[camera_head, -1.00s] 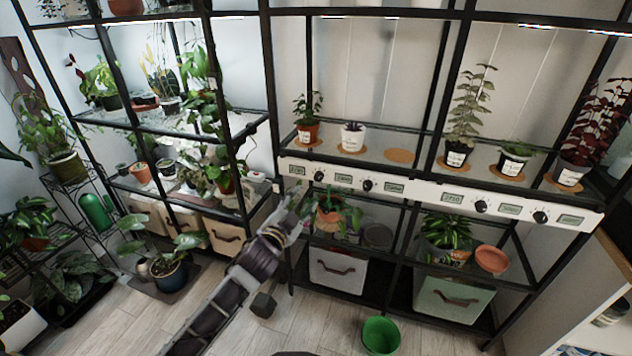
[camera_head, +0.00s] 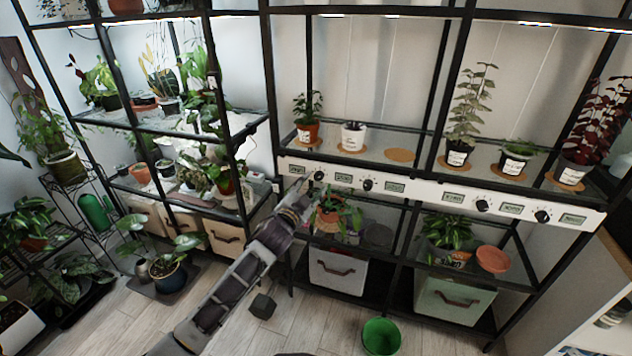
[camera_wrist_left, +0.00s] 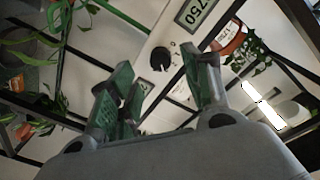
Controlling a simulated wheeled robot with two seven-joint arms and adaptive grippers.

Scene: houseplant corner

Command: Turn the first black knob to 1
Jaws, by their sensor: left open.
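A white control panel (camera_head: 420,191) with several black knobs and small displays runs along the front of the right shelf. The first black knob (camera_head: 319,175) is at its left end, beside a display (camera_head: 297,169). My left gripper (camera_head: 306,187) is just below and left of this knob, partly blurred into the background. In the left wrist view a black knob (camera_wrist_left: 160,58) shows ahead, between and beyond the open fingers (camera_wrist_left: 162,88), apart from them. My right gripper is not seen.
A potted plant (camera_head: 330,212) hangs or stands just below the panel, close to my left gripper. Pots such as the terracotta one (camera_head: 307,133) stand on the glass shelf above. A green bucket (camera_head: 381,336) is on the floor.

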